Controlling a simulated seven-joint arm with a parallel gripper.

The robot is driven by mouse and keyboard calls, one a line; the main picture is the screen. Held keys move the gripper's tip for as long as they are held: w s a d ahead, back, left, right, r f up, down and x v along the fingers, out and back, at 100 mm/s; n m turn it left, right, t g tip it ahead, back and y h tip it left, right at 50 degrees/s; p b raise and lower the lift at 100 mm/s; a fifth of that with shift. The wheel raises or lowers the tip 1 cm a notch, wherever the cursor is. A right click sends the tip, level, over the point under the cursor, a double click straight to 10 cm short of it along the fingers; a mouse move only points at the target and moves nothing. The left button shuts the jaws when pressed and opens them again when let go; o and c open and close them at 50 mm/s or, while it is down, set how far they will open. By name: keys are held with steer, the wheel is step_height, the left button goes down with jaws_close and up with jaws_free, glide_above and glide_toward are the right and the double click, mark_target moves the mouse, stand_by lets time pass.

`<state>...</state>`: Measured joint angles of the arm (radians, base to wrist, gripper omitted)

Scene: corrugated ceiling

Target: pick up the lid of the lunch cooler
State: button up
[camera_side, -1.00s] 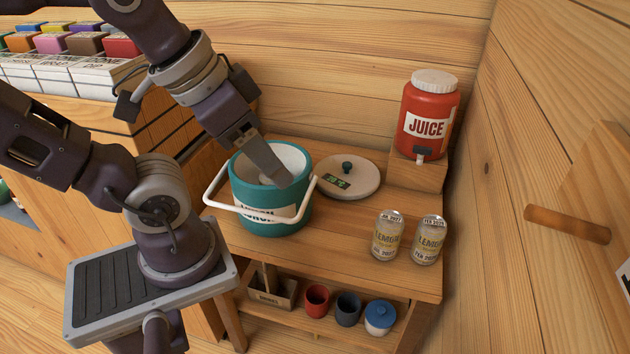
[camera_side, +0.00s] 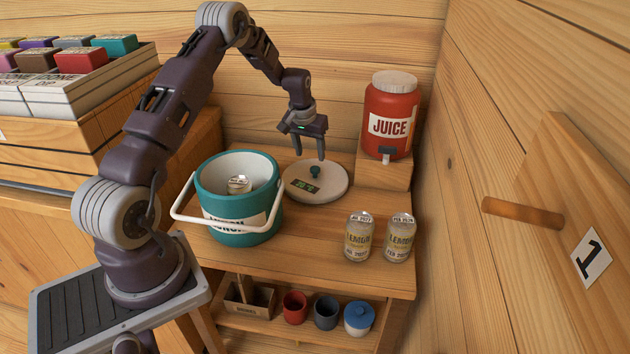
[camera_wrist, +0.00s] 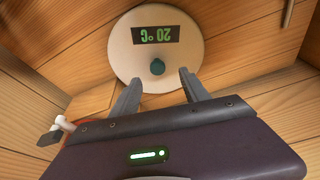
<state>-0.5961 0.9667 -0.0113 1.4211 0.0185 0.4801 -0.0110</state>
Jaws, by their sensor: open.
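My gripper (camera_side: 310,157) is open and empty above the lid, fingers pointing down; in the wrist view the fingertips (camera_wrist: 160,78) stand apart either side of the knob's line. The teal lunch cooler (camera_side: 212,192) stands open with a can (camera_side: 239,184) inside.
A red juice dispenser (camera_side: 390,118) stands on a wooden block (camera_side: 383,171) right of the lid. The cooler's white handle (camera_side: 182,211) hangs toward the front.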

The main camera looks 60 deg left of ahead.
mark_target(315, 168)
steer(key=x, duration=0.7)
steer(key=shift+w+d+f, duration=0.1)
steer(key=shift+w+f, duration=0.15)
steer(key=shift+w, duration=0.1)
jaws_close()
stand_by(0.9)
